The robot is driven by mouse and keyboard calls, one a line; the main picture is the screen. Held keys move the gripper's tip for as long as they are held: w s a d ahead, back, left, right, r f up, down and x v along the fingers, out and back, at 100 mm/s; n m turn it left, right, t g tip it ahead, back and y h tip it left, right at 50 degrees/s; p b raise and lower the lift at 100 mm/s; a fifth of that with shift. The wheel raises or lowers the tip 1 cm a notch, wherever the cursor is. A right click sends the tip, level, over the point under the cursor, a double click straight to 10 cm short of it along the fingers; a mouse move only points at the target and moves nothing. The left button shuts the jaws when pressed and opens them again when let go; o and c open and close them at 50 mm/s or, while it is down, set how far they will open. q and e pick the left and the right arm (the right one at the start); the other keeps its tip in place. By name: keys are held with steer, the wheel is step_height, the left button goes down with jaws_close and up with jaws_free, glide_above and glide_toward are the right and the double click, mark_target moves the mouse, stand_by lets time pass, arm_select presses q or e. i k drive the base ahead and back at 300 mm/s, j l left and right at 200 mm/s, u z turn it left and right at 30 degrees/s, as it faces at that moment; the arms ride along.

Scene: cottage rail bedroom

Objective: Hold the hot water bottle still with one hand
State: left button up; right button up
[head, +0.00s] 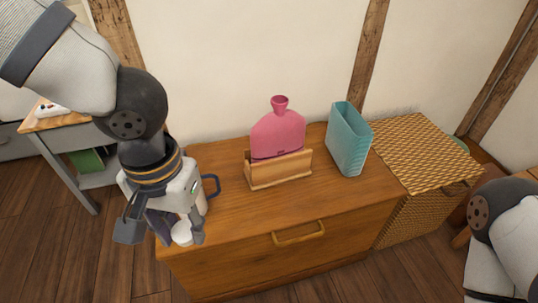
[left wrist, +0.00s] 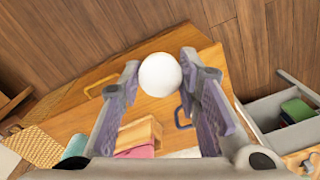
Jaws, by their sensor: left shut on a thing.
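The pink hot water bottle (head: 278,134) stands upright in a wooden holder (head: 278,173) on top of a wooden chest, with its funnel-shaped neck pointing up. My left gripper (head: 180,232) is at the left front end of the chest, well to the left of the bottle and not touching it. It is shut on a white round thing (head: 181,234), which also shows between the fingertips in the left wrist view (left wrist: 160,75). In that view a bit of pink and the wooden holder (left wrist: 138,134) show beyond the fingers. My right gripper is out of view.
A teal open container (head: 348,140) stands right of the bottle. A wicker basket (head: 415,155) is at the right. The chest top before the bottle is clear.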

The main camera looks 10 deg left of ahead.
mark_target(281, 132)
steer(key=k+j+z, duration=0.1)
steer(key=j, duration=0.25)
steer(key=k+j+z, duration=0.1)
steer(key=j, duration=0.25)
steer(key=k+j+z, duration=0.1)
steer(key=k+j, duration=0.15)
steer(key=k+j+z, duration=0.1)
steer(key=j, duration=0.3)
steer(key=k+j+z, duration=0.15)
steer(key=j, duration=0.25)
steer(key=k+j+z, duration=0.1)
steer(key=j, duration=0.35)
steer(key=j+z, duration=0.35)
steer(key=j, duration=0.8)
steer(key=i+j+z, duration=0.1)
steer(key=j+z, duration=0.2)
steer(key=j, duration=0.85)
steer(key=j+z, duration=0.3)
steer(key=j, duration=0.8)
